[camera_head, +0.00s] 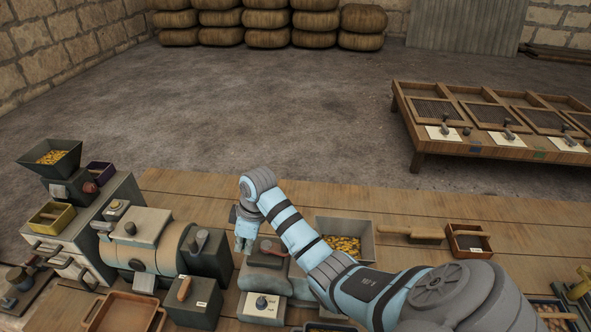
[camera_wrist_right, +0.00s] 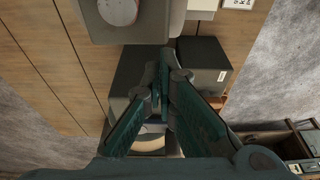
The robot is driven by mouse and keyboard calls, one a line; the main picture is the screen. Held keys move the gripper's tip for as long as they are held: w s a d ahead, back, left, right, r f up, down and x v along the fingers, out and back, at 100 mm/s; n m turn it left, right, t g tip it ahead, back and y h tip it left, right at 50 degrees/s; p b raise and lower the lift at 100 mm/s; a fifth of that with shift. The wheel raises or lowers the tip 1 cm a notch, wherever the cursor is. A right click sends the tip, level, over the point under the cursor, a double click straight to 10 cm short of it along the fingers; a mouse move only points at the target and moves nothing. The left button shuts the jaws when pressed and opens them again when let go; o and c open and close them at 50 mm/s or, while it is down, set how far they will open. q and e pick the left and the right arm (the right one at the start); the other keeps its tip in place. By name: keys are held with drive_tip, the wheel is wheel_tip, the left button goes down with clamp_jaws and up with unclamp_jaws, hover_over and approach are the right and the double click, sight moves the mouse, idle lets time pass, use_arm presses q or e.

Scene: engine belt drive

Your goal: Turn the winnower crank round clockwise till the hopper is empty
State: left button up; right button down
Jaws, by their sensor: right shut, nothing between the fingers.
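A dark hopper (camera_head: 52,158) with yellow kernels in it stands on a grey machine (camera_head: 118,205) at the far left of the head view. A reddish knob (camera_head: 90,187) sits on the machine's upper part; I cannot tell whether it belongs to the crank. A small wooden handle (camera_head: 184,290) stands on a dark labelled box nearer the front. My right gripper (camera_head: 244,247) points down near the middle of the bench, right of the drum machine, shut and empty. Its closed fingers (camera_wrist_right: 164,68) show over dark boxes in the right wrist view. My left gripper is out of view.
A drum machine (camera_head: 143,250) and a dark box with a grey lever (camera_head: 200,241) stand between the hopper machine and my right gripper. A grey tray of yellow kernels (camera_head: 361,228) lies behind my right arm. The bench's back strip (camera_head: 190,184) is clear.

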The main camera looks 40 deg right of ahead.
drive_tip(key=w, duration=0.2)
drive_tip(key=w+d, duration=0.1)
drive_tip(key=shift+w+d+f+b, duration=0.1)
drive_tip(key=shift+w+f+b, duration=0.1)
drive_tip(key=shift+f+b, duration=0.15)
drive_tip(key=d, duration=0.2)
drive_tip(key=d+r, duration=0.1)
drive_tip(key=d, duration=0.2)
drive_tip(key=shift+s+d+p, duration=0.1)
drive_tip(key=shift+d+p, duration=0.4)
drive_tip(key=shift+d, duration=0.65)
drive_tip(key=s+d, duration=0.2)
drive_tip(key=shift+s+d+f, duration=0.2)
drive_tip(key=shift+s+f, duration=0.05)
drive_tip(key=shift+s, duration=0.05)
drive_tip(key=s, duration=0.5)
drive_tip(key=shift+a+r, duration=0.1)
drive_tip(key=shift+a, duration=0.1)
drive_tip(key=shift+s+a, duration=0.55)
drive_tip(key=shift+a, duration=0.05)
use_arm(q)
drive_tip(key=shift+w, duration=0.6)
use_arm(e)
wheel_tip(320, 180, up, 8)
